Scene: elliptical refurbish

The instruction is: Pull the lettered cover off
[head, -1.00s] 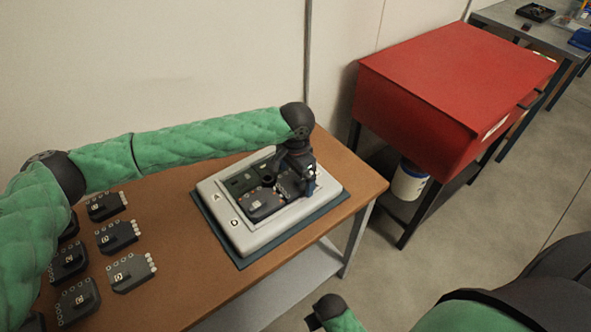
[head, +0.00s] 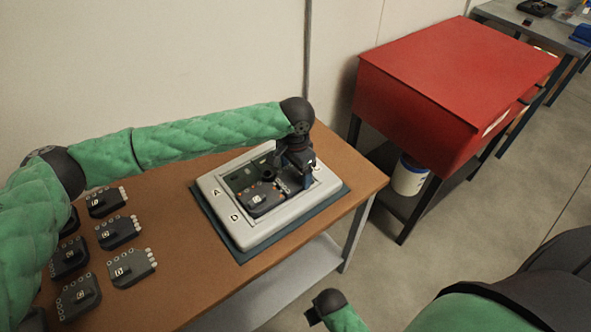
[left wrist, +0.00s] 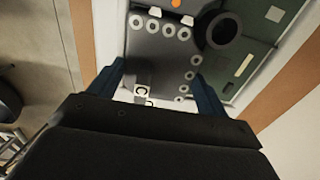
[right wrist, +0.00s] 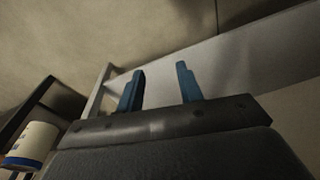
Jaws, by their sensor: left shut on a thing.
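A white tray-like housing (head: 232,226) with letters A and D on its rim lies on a dark mat on the brown table. In its recess a dark grey lettered cover (head: 260,200) sits at the front, beside a green board (head: 242,178). My left gripper (head: 299,182) reaches down into the recess's right part. In the left wrist view its blue fingers straddle another dark grey cover (left wrist: 160,48) with round studs and a white letter tag, seemingly C. The fingers hide part of this cover. My right gripper (right wrist: 160,90) is open and empty, away from the table.
Several dark grey lettered pieces (head: 132,268) lie on the left of the brown table (head: 180,225). A red cabinet (head: 440,85) stands to the right, with a white bucket (head: 408,178) below it. Floor between them is clear.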

